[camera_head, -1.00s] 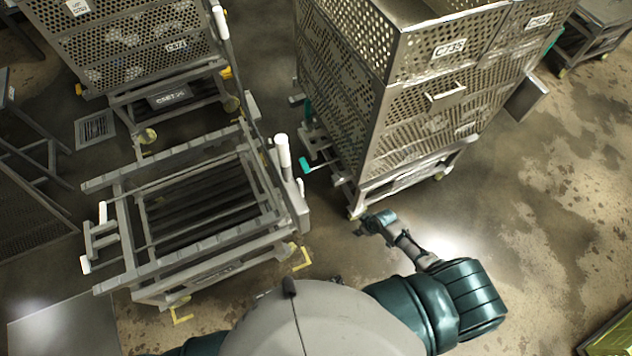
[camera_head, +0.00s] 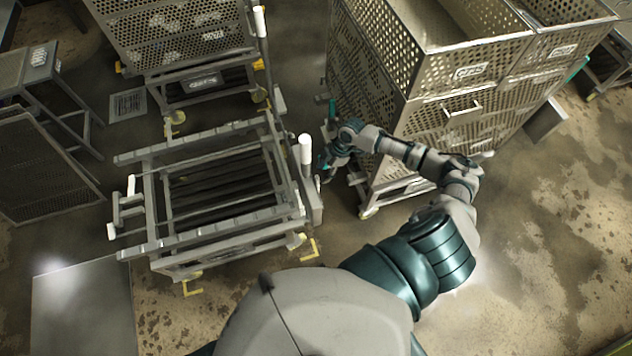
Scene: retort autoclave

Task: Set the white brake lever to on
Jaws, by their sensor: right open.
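A white lever grip (camera_head: 305,149) stands upright at the right side of the empty low trolley (camera_head: 205,241). It looks like the brake lever, but I cannot read any on or off marking. My right gripper (camera_head: 324,166) is just right of this grip, close to it in the picture. It is open and holds nothing that I can see. Whether it touches the lever I cannot tell. Its fingers are small and dark here. My left gripper is not in view.
A tall perforated basket stack (camera_head: 440,120) stands close on the right, beside my right forearm. Another basket trolley (camera_head: 180,45) with its own white-topped post (camera_head: 259,21) stands behind. Smaller white handles (camera_head: 131,186) sit on the trolley's left end. Floor at lower right is clear.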

